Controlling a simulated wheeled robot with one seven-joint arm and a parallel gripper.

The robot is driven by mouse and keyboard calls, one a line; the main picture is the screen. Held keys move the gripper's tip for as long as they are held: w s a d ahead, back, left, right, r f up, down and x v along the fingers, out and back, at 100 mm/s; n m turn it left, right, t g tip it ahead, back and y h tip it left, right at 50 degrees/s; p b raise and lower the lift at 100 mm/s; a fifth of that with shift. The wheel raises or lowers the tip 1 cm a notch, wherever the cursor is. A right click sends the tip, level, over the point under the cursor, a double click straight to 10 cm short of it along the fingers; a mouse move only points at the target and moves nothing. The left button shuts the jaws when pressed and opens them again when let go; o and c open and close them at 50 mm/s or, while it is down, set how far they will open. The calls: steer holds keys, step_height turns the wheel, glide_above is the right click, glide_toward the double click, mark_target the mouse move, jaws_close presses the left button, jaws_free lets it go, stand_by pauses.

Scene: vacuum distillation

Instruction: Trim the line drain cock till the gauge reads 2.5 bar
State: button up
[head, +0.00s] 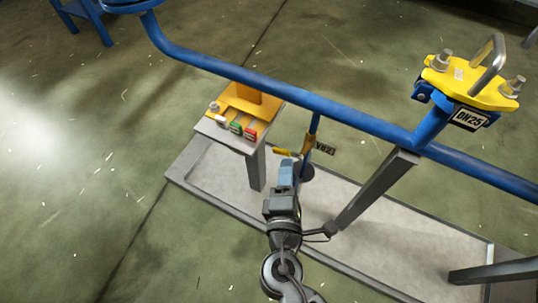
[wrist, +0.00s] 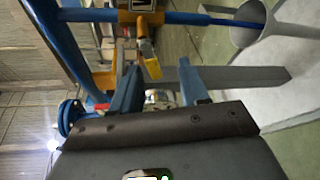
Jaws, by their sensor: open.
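The line drain cock (head: 309,143) sits on a thin blue pipe dropping from the long blue line. Its yellow lever (head: 284,152) points left, and a black tag reading about V821 (head: 325,149) hangs beside it. In the wrist view the yellow lever (wrist: 149,57) shows just beyond the fingertips, between them across the picture. My gripper (head: 287,168) is below and close to the lever; its two blue fingers (wrist: 160,84) are open and nothing is seen held. Whether a finger touches the lever I cannot tell. No gauge face is visible.
The blue line (head: 270,83) runs across above my gripper, on a grey post (head: 372,190). A yellow button box (head: 248,105) stands left on a pedestal. A yellow DN25 flange (head: 468,82) is at right. A tray (head: 225,187) lies below; a funnel (wrist: 262,18) shows under the cock.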

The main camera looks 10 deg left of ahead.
mark_target(281, 154)
steer(key=shift+w+a+r+n, duration=0.15)
steer(key=shift+w+a, duration=0.1)
steer(key=shift+a, duration=0.35)
steer(key=shift+w+a+f+n, duration=0.1)
steer(key=shift+w+a+n, duration=0.1)
steer(key=shift+a, duration=0.4)
steer(key=w, duration=0.2)
steer(key=w+b, duration=0.1)
steer(key=w, duration=0.4)
steer(key=shift+w+a+f+b, duration=0.1)
steer(key=shift+w+f+b, duration=0.1)
steer(key=shift+f+b, duration=0.15)
jaws_close()
